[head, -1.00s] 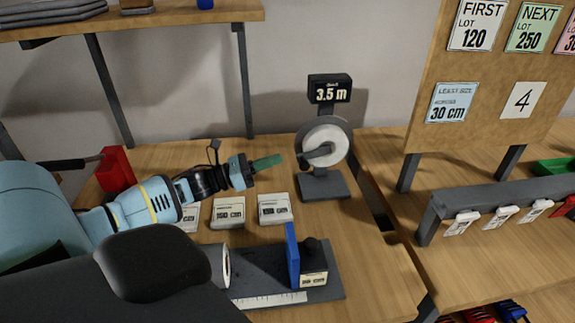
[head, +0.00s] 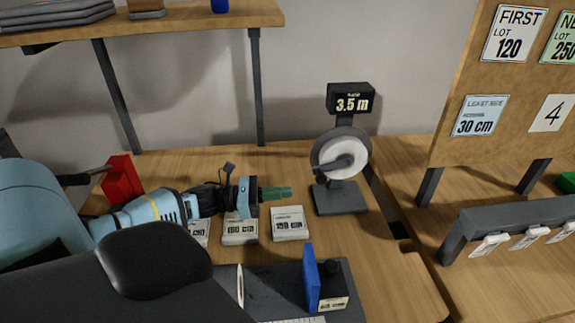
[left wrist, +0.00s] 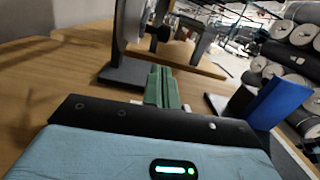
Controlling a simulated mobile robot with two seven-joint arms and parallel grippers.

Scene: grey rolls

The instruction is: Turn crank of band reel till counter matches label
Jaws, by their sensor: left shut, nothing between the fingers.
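The band reel (head: 358,150) stands on a dark base on the table, a white disc in a grey ring. Its counter (head: 351,101) on top reads 3.5 m. A grey crank (head: 343,161) crosses the front of the disc. In the left wrist view a dark knob (left wrist: 160,33) shows beside the reel post. My left gripper (head: 276,193) is left of the reel and lower than the disc, its green fingers shut, empty and apart from the crank. The fingers (left wrist: 161,86) point toward the reel base in the left wrist view. My right gripper is out of view.
A blue upright plate (head: 310,278) stands on a dark board in front. A red block (head: 122,180) is at left. A sign board (head: 495,130) rises at right.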

